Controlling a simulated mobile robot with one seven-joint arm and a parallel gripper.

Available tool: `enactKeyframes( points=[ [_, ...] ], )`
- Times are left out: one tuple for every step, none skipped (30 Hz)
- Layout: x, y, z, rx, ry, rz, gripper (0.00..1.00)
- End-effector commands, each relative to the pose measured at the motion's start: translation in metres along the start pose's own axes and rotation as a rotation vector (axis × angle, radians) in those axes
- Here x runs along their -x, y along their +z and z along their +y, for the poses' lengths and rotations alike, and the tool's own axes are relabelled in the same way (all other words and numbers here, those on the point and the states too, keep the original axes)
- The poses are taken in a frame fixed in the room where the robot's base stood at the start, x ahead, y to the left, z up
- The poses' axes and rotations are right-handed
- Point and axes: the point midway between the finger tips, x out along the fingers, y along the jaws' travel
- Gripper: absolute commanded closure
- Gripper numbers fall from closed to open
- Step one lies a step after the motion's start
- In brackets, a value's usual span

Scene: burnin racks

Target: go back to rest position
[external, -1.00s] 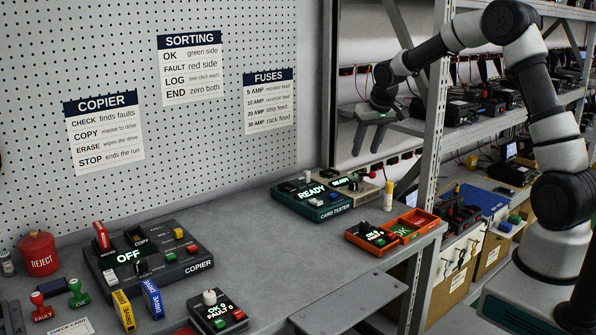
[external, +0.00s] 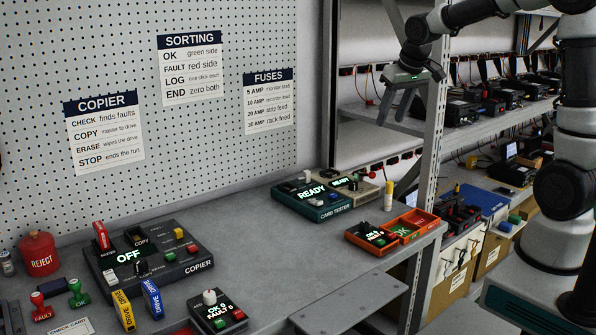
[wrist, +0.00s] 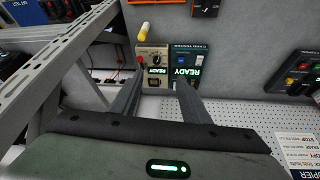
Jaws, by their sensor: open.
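My gripper (external: 404,98) hangs in the air in front of the shelf post, above and behind the right end of the bench (external: 290,255). Its two fingers are apart and nothing is between them. In the wrist view my gripper (wrist: 158,92) shows both fingers spread and empty. Beyond them in that view are the teal card tester (wrist: 184,65) and a beige box with a READY display (wrist: 153,68). In the external view the card tester (external: 312,203) stands at the bench's back, well below my gripper.
A grey shelf post (external: 432,130) stands close beside my gripper, with loaded shelves behind. An orange tray (external: 420,222) and a yellow-white cylinder (external: 388,196) are at the bench's right end. The copier (external: 150,255) and drives stand at left. The bench's middle is clear.

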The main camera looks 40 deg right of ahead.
Motion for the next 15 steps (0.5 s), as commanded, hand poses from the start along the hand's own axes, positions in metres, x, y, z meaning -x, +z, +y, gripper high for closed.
enactKeyframes(
  points=[
    [0.036,0.016,-0.001,0.018,-0.003,0.016,0.58],
    [0.05,0.027,-0.001,0.028,-0.006,0.02,0.58],
    [0.068,0.043,-0.001,0.04,-0.011,0.025,0.58],
    [0.081,0.055,-0.001,0.051,-0.016,0.031,0.58],
    [0.092,0.067,0.0,0.059,-0.021,0.035,0.58],
    [0.106,0.084,0.0,0.07,-0.03,0.041,0.58],
    [0.115,0.097,0.0,0.079,-0.037,0.045,0.58],
    [0.123,0.109,0.0,0.087,-0.045,0.05,0.58],
    [0.132,0.124,0.001,0.096,-0.056,0.054,0.58],
    [0.137,0.136,0.001,0.103,-0.064,0.056,0.58],
    [0.141,0.146,0.001,0.111,-0.071,0.059,0.58],
    [0.146,0.158,0.001,0.118,-0.081,0.064,0.58],
    [0.148,0.166,0.0,0.123,-0.089,0.066,0.58],
    [0.15,0.172,0.0,0.128,-0.096,0.068,0.58],
    [0.152,0.18,0.0,0.134,-0.103,0.069,0.58]
  ],
)
